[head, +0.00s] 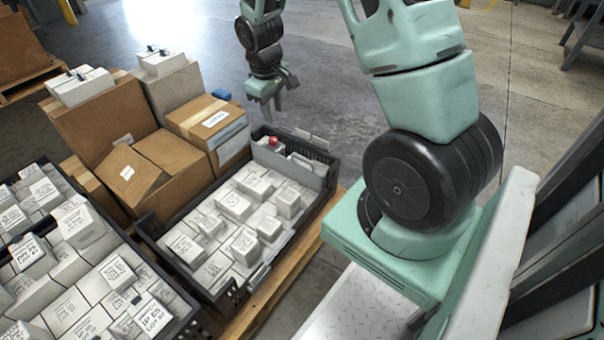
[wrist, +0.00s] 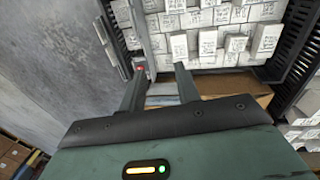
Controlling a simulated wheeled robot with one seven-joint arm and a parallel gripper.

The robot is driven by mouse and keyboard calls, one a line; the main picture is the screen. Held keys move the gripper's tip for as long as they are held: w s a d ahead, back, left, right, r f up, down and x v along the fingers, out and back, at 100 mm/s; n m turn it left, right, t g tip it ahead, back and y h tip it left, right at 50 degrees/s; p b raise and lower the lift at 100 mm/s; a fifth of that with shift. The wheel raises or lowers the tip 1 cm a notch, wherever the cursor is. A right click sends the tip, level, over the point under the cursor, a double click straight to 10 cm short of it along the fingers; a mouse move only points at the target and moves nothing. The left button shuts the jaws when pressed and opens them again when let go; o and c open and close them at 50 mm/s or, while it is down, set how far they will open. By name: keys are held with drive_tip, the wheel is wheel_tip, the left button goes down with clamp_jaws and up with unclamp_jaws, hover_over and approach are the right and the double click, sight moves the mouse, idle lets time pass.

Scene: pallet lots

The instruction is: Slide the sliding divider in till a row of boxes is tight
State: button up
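A black crate (head: 153,232) on a wooden pallet holds rows of small white boxes (head: 235,205). A grey panel that looks like the sliding divider (head: 312,176) stands across the crate's far end, with a few boxes behind it. A small red knob (head: 273,141) shows near the divider's left end. My gripper (head: 272,114) hangs above the crate's far left corner, near the knob and apart from it. In the wrist view my gripper (wrist: 160,72) has its fingers spread with nothing between them. The red knob (wrist: 140,69) shows by the left fingertip. Whether the row is tight cannot be told.
Another black crate (head: 172,294) of white boxes stands at the lower left. Cardboard boxes (head: 100,118) are stacked along the crate's left side, some with white boxes on top. The pallet edge (head: 290,268) runs along the right. Concrete floor beyond the crate (head: 340,95) is clear.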

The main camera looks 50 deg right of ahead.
drive_tip(key=b, duration=0.3)
approach(303, 159)
drive_tip(key=shift+m+h, duration=0.3)
drive_tip(key=f+b, duration=0.5)
drive_tip(key=d+f+b, duration=0.1)
drive_tip(key=f+b, duration=0.1)
drive_tip(key=shift+w+f, duration=0.2)
drive_tip(key=shift+f, duration=0.2)
clamp_jaws()
